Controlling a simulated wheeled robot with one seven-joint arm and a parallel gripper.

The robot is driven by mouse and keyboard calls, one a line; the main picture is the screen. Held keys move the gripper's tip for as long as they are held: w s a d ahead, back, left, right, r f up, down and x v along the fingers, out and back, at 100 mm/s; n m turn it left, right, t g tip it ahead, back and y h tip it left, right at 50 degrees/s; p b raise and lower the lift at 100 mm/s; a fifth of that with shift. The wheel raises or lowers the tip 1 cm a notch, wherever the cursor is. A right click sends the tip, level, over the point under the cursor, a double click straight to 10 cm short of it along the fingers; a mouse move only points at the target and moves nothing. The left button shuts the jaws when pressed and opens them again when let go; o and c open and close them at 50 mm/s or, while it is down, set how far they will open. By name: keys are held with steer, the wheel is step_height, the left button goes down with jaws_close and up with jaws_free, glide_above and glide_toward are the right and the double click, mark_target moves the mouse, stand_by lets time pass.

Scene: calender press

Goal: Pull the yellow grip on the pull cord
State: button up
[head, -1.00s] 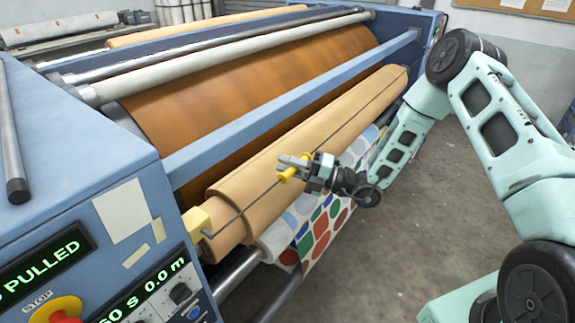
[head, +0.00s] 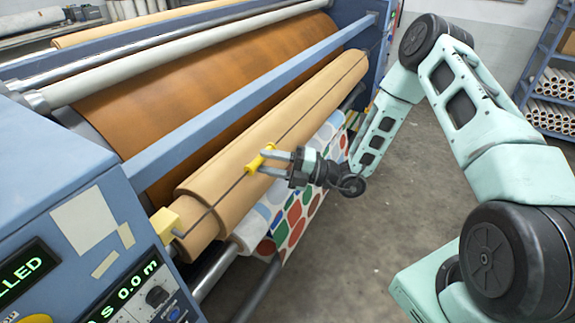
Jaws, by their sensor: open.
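The yellow grip (head: 258,158) is a small spool-like piece on the dark pull cord (head: 303,108). The cord runs along the front of the tan roll, from a pale yellow block (head: 163,223) at the near end towards the far end. My gripper (head: 268,162) is at the grip's right side, with its fingers pointing left towards it. The fingers are apart, and the grip shows at and just beyond their tips. I cannot tell whether the fingers touch the grip or stand around it.
The blue press frame (head: 245,105) spans above the tan roll (head: 300,130). Patterned fabric (head: 295,215) hangs below it. The control panel (head: 135,290) is at the lower left, its display reading 0.0 m. A shelf of rolls (head: 550,100) stands at the far right. The floor between is clear.

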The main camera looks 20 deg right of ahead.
steer(key=b+v, duration=0.5)
steer(key=v, duration=1.2)
steer(key=shift+s+d, duration=0.1)
steer(key=s+a+r+n+g, duration=0.2)
steer(key=s+a+n+g, duration=0.1)
steer(key=a+n+g, duration=0.35)
steer(key=s+a+r+n+g, duration=0.2)
steer(key=a+n+g, duration=0.3)
steer(key=n, duration=0.2)
steer(key=s+a+r+n+h, duration=0.2)
steer(key=s+n+h, duration=0.3)
steer(key=n, duration=0.7)
steer(key=s+a+r+n+h, duration=0.2)
steer(key=s+a+n+h, duration=0.2)
steer(key=n, duration=0.7)
steer(key=s+a+r+n+t+h, duration=0.1)
steer(key=s+a+r+n+h, duration=0.1)
steer(key=s+a+n+h, duration=0.2)
steer(key=s+n+h, duration=0.3)
steer(key=n, duration=0.5)
steer(key=shift+s+n+h, duration=0.2)
steer(key=shift+n+h, duration=0.1)
steer(key=shift+n, duration=0.05)
steer(key=shift+a+r, duration=0.1)
